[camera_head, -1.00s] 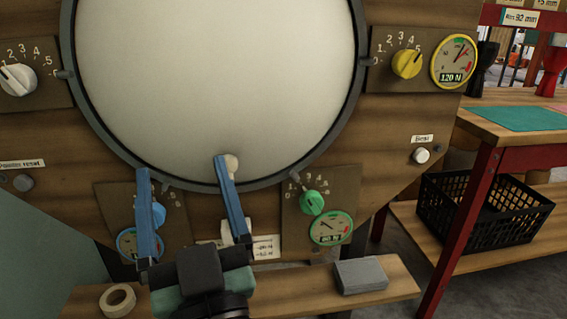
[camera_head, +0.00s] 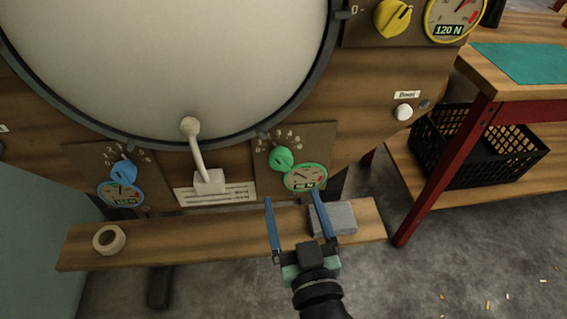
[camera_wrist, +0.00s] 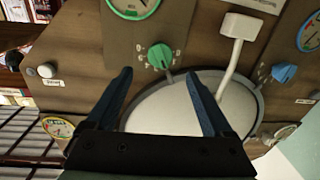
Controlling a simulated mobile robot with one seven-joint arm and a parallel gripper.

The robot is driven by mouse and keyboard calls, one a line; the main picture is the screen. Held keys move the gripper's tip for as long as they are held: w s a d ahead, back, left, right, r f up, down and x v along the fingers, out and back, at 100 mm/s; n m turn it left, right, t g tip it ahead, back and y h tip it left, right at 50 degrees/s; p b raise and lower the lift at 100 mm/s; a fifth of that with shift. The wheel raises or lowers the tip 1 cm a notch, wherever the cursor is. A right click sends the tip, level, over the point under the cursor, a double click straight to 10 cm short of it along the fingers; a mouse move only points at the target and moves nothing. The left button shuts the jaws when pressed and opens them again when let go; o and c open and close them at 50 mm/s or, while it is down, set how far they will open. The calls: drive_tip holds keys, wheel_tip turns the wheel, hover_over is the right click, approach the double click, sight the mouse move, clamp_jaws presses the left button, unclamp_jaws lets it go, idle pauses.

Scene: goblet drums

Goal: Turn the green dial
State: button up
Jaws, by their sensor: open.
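The green dial (camera_head: 282,159) sits on a brown panel below the drum's lower right rim in the head view, just left of a green-rimmed gauge (camera_head: 305,178). In the wrist view the green dial (camera_wrist: 160,56) is above and between my fingertips, with numbers around it. My gripper (camera_head: 293,197) has blue fingers spread apart and empty. In the head view its fingertips appear below the dial and gauge, over the shelf. My gripper also shows in the wrist view (camera_wrist: 159,75), apart from the dial as far as I can tell.
A grey block (camera_head: 333,218) and a tape roll (camera_head: 109,239) lie on the wooden shelf (camera_head: 185,240). A white lever (camera_head: 197,155) stands left of the dial, with a blue dial (camera_head: 122,170) farther left. A black crate (camera_head: 480,150) sits under the right table.

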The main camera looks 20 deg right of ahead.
sight(283, 164)
drive_tip(key=w, duration=0.3)
drive_tip(key=w+d+b, duration=0.1)
drive_tip(key=w, duration=0.2)
drive_tip(key=w+d+b, duration=0.1)
drive_tip(key=w, duration=0.2)
drive_tip(key=shift+w, duration=0.15)
drive_tip(key=c, duration=1.4)
drive_tip(key=shift+o, duration=0.2)
drive_tip(key=shift+m, duration=0.3)
drive_tip(key=shift+m+p, duration=0.5)
drive_tip(key=shift+m, duration=2.1)
drive_tip(key=shift+f, duration=0.1)
drive_tip(key=o, duration=1.4)
drive_tip(key=shift+c, duration=0.2)
